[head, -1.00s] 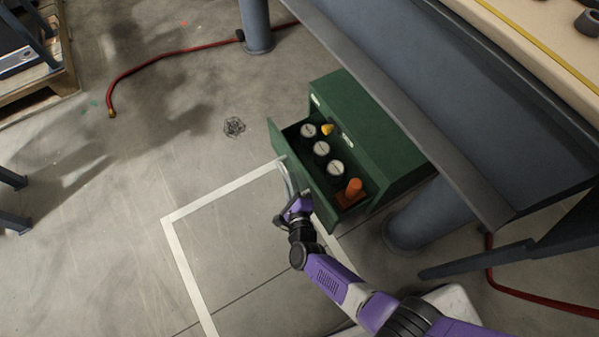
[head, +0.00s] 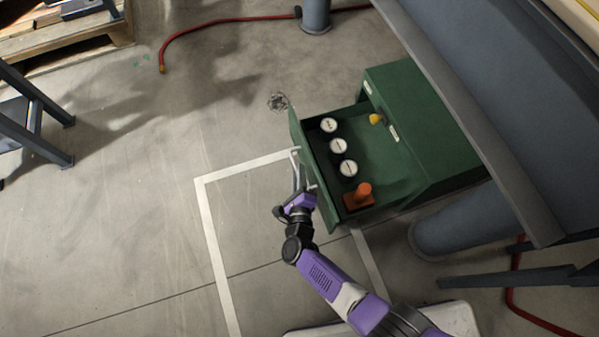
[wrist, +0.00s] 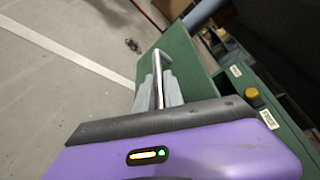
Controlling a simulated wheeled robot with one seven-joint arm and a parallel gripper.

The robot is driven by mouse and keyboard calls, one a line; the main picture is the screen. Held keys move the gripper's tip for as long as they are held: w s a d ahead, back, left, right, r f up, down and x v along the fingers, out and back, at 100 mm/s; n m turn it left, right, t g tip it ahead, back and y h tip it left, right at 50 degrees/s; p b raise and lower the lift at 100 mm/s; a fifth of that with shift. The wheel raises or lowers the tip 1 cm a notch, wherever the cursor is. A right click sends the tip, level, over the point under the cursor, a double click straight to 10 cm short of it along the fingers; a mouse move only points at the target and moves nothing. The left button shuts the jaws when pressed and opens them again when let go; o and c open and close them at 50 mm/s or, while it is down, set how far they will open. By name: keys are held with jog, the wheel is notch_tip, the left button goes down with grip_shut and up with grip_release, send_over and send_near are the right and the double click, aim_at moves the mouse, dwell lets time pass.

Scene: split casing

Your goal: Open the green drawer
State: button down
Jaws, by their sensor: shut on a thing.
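The green drawer (head: 318,178) stands pulled well out of its green cabinet (head: 425,120), below the blue-grey bench. Inside it are several round white-topped items (head: 338,146), and an orange object (head: 359,195) near its front right corner. My gripper (head: 298,190) is at the outside of the drawer front, shut on the pale metal bar handle (head: 296,168). In the wrist view the handle (wrist: 158,80) runs between the grey fingers, with the green drawer front (wrist: 185,62) just beyond. A yellow item (head: 376,119) shows toward the back of the drawer.
The bench (head: 480,110) overhangs the cabinet, with a thick leg (head: 455,222) to its right. White floor tape (head: 212,235) marks the concrete. A black tangle (head: 278,102) and a red hose (head: 215,33) lie beyond.

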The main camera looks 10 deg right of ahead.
jog(key=c, duration=1.5)
grip_release()
jog(key=shift+o, duration=0.2)
jog(key=shift+s, duration=0.1)
jog(key=d+p+v, duration=0.1)
jog(key=p+v, duration=0.2)
jog(key=v, duration=0.4)
jog(key=shift+s+a, duration=0.3)
jog(key=shift+a, duration=0.2)
